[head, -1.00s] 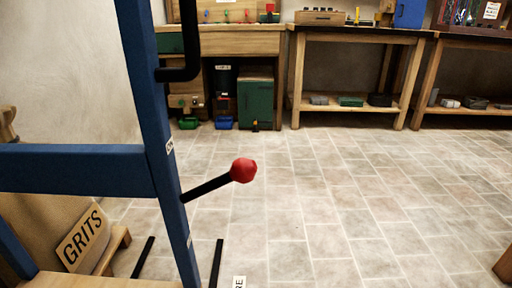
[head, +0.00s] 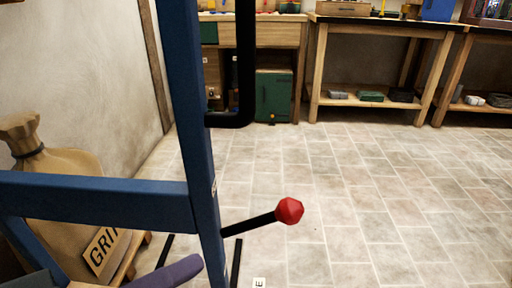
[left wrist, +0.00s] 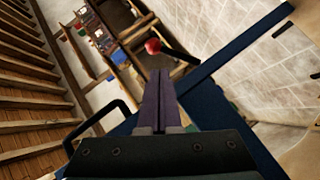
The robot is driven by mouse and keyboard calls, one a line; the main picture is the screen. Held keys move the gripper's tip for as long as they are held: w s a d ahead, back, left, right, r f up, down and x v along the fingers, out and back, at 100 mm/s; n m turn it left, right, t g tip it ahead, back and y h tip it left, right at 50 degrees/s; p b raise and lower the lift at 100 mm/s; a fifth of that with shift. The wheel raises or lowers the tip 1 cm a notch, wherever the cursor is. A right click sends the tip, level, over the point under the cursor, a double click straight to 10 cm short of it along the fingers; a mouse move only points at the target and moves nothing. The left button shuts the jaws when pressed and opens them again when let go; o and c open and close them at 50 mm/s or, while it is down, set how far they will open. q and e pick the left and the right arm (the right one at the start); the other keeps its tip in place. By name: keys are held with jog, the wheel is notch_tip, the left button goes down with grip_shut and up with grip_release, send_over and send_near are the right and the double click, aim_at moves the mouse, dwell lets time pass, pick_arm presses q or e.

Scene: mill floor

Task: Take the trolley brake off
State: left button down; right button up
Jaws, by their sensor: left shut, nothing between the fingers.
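The blue trolley frame (head: 195,120) stands at the left of the head view, with a crossbar and a black bent handle (head: 246,70). A black brake lever (head: 250,224) with a red knob (head: 289,210) sticks out rightward and slightly up from its post. A small label (head: 213,187) sits on the post above the lever. My left gripper (head: 196,262), with purple fingers, is low at the left, below the crossbar and left of the knob, apart from it. In the left wrist view its fingers (left wrist: 160,72) are shut and empty, pointing toward the knob (left wrist: 153,46). My right gripper is not in view.
A tied sack (head: 65,190) with a grits sign (head: 102,250) stands at the left behind the trolley frame. Wooden benches (head: 375,28) and a green cabinet (head: 273,95) line the back wall. The tiled floor (head: 370,200) right of the lever is clear.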

pick_arm(q)
jog(key=shift+w+a+r+n+t, duration=0.35)
jog(key=shift+w+a+n, duration=0.1)
jog(key=shift+a+n, duration=0.1)
jog(key=shift+w+a+r+n+t, duration=0.35)
jog(key=shift+w+a+n, duration=0.1)
jog(key=shift+a+n, duration=0.1)
jog(key=shift+d, duration=0.1)
jog(key=b, duration=0.2)
send_over(258, 221)
jog(key=s+a, duration=0.3)
jog(key=a, duration=0.1)
notch_tip(258, 221, down, 3)
jog(key=shift+w+d+f, duration=0.15)
jog(key=shift+d+f, duration=0.05)
jog(key=shift+d, duration=0.5)
jog(key=shift+w+d+f, duration=0.15)
jog(key=shift+d, duration=0.55)
jog(key=shift+w+d+f, duration=0.15)
jog(key=shift+d+f, duration=0.05)
jog(key=shift+d, duration=0.5)
jog(key=shift+a, duration=0.1)
